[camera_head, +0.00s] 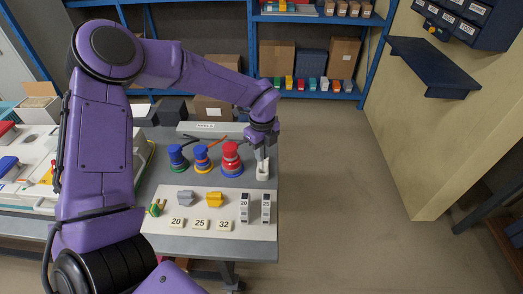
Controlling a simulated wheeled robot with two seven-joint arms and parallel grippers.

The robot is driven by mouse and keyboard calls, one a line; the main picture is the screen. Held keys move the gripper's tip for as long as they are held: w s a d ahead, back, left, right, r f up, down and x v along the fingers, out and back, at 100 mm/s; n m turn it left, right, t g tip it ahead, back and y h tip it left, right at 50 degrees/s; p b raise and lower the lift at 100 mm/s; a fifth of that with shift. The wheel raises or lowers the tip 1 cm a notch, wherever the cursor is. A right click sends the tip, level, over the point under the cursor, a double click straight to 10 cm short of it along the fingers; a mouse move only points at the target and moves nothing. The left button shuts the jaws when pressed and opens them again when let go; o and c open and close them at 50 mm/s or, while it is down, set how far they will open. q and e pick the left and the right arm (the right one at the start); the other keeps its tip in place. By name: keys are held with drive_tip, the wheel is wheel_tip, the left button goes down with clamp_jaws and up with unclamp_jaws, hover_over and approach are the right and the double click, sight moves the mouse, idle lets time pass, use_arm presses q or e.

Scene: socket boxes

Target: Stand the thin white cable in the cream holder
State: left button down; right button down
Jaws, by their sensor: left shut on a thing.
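The cream holder (263,174) is a small pale block near the right edge of the grey table. My left gripper (262,158) reaches in from the left and points down right above this holder. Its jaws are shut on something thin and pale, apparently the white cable. The cable is too small and too hidden by the fingers to make out clearly. I cannot tell whether its lower end is inside the holder or just above it. My right gripper is not in view.
In front, a white board (160,229) carries grey and yellow parts, number tags and two upright white modules. Open floor lies right of the table.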

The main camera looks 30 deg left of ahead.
use_arm(q)
drive_tip(key=shift+w, duration=0.1)
drive_tip(key=shift+f, duration=0.2)
drive_tip(key=shift+w+f+b, duration=0.1)
drive_tip(key=shift+f+b, duration=1.1)
drive_tip(key=shift+f, duration=0.1)
